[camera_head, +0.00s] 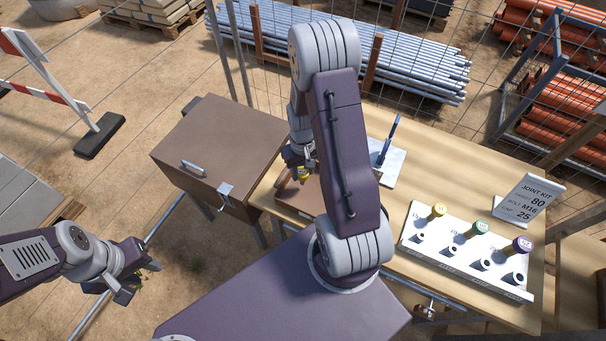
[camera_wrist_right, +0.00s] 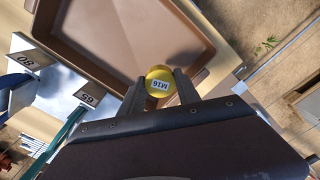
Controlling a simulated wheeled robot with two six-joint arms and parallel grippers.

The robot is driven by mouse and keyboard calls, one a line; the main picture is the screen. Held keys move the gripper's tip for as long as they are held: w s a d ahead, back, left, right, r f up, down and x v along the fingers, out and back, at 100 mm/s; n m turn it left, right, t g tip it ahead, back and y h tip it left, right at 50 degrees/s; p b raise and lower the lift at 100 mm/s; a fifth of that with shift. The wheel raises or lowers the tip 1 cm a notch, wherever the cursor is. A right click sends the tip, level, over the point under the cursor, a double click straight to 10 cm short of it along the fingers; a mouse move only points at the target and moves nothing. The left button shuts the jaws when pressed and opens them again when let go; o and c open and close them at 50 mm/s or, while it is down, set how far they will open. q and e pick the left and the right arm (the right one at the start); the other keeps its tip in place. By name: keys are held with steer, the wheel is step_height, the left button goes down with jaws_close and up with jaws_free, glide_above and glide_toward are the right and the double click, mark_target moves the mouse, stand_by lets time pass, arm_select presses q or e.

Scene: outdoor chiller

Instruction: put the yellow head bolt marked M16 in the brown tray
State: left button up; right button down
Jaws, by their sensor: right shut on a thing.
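My right gripper (camera_head: 302,170) is shut on a yellow-headed bolt (camera_head: 303,175). In the right wrist view the round yellow head (camera_wrist_right: 158,76) with its M16 label sits between the two fingers (camera_wrist_right: 159,88). The brown tray (camera_head: 297,212) lies on the wooden table, partly hidden behind my right arm. In the wrist view the tray (camera_wrist_right: 88,62) is beyond the bolt, which overlaps its near rim; the height between them is hard to tell. My left gripper (camera_head: 138,283) is off to the left, away from the table, and looks open and empty.
A white rack (camera_head: 465,262) holds yellow (camera_head: 438,211), green (camera_head: 476,229) and purple (camera_head: 521,245) headed pieces. A sign (camera_head: 529,198) reads JOINT KIT, 80, BOLT M16, CAP 25. A white board with a blue upright piece (camera_head: 388,140) stands behind my arm. A brown box (camera_head: 222,150) stands left.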

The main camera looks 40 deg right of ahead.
mark_target(302, 172)
step_height(302, 172, down, 3)
steer(key=shift+r, duration=0.2)
steer(key=shift+w+f, duration=0.1)
steer(key=shift+f, duration=0.25)
steer(key=c, duration=0.9)
jaws_free()
steer(key=shift+o, duration=0.2)
